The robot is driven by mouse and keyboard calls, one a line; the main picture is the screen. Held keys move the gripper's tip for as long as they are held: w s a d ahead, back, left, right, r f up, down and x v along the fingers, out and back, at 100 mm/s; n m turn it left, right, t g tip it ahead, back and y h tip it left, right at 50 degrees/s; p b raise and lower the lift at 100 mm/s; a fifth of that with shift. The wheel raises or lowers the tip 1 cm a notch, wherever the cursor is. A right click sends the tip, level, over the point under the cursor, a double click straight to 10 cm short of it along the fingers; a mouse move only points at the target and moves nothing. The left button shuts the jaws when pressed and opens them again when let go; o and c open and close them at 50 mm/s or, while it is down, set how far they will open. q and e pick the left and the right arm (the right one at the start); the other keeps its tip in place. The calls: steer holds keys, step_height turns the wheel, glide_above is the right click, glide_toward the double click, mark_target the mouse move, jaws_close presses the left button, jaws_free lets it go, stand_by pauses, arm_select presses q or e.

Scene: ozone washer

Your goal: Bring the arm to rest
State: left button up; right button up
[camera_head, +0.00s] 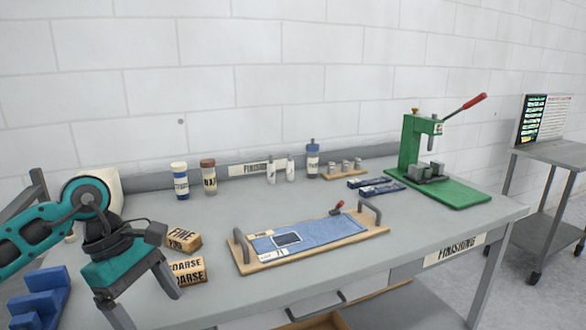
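My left arm comes in from the left over the front left of the grey bench. My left gripper (146,304) points down with its two fingers spread apart and nothing between them. It is just left of the COARSE block (190,272) in the picture; I cannot tell whether they touch. My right gripper is not in view.
A FINE block (183,240) lies behind the COARSE block. A wooden tray with a blue mat (330,231) fills the bench middle. Bottles (312,160) stand behind; a green press (415,150) is at right. Blue blocks (40,295) are left of my gripper.

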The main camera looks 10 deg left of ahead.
arm_select(q)
steer(key=s+d+n+t+h, duration=0.2)
steer(key=d+n+t+h, duration=0.1)
steer(key=d+n+h, duration=1.3)
step_height(320, 180, down, 8)
steer(key=w+a+n+t+y, duration=0.1)
steer(key=n+t+y, duration=0.5)
steer(key=n, duration=0.6)
steer(key=w+a+f+n+t+y, duration=0.15)
steer(key=n+t+y, duration=0.35)
steer(key=n+t, duration=0.55)
steer(key=s+a+f+n+g+y, duration=0.2)
steer(key=s+f+n+g+y, duration=0.1)
steer(key=s+f+n, duration=0.3)
steer(key=s+a+f+n+g+y, duration=0.3)
steer(key=s+f+n+g+y, duration=0.1)
steer(key=f+n, duration=0.5)
steer(key=shift+s+f+n+g, duration=0.35)
steer(key=shift+s+f+g, duration=0.3)
steer(key=shift+s+f, duration=0.3)
